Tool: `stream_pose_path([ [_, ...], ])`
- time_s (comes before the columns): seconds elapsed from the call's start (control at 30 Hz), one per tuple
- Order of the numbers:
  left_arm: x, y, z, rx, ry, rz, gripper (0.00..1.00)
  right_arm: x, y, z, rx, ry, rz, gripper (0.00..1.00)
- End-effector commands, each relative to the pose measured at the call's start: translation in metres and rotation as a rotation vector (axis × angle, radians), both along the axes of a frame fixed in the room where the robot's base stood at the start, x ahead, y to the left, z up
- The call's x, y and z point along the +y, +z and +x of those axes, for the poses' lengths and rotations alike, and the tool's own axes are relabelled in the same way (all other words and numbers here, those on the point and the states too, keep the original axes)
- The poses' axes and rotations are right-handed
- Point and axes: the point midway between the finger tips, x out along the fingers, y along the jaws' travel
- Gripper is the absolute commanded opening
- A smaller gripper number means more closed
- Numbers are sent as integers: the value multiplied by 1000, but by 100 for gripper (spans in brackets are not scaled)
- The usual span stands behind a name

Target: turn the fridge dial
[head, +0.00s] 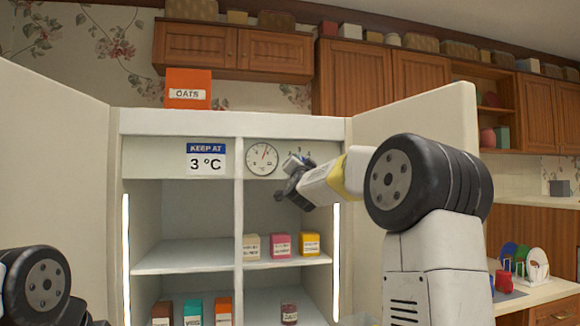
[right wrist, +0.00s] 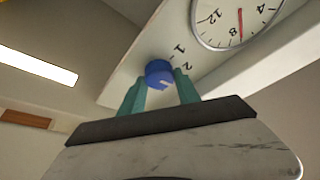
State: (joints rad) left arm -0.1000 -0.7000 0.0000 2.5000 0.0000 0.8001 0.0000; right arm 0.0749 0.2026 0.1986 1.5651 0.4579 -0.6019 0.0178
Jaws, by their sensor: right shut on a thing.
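The fridge dial is a small blue knob (right wrist: 158,72) on the pale fridge panel, with a white mark on its face and printed numerals 1 and 2 beside it. My right gripper (right wrist: 162,84) has its teal fingers on either side of the knob, shut on it. In the head view my right gripper (head: 291,182) covers the knob. Right of the sign, a round gauge (head: 262,157) has a red needle pointing up and slightly right; in the right wrist view the gauge (right wrist: 236,18) shows the needle near 8. The sign (head: 206,160) reads "KEEP AT 3 °C". My left gripper is out of view.
The fridge stands open, with a left door (head: 55,165) and a right door (head: 420,120) on either side. Small boxes, such as a pink one (head: 281,245), stand on its shelves. An orange oats box (head: 188,88) sits on top. My right arm fills the right foreground.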

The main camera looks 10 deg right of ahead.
Motion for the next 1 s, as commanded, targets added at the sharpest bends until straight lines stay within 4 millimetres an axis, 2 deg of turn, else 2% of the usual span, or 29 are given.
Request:
stream_pose_path([
  [0.3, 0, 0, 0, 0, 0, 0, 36, 1, 1, 0, 3, 0, 106, 0],
  [0.77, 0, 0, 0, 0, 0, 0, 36, 0, 0, 0, 5, 0, 121, 0],
  [0.8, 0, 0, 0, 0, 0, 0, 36, 0, 0, 0, 5, 0, 121, 40],
  [0.9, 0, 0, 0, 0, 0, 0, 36, 0, 0, 0, 5, 0, 121, 60],
  [1.0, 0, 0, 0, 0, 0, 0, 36, 0, 0, 0, 5, 0, 121, 60],
])
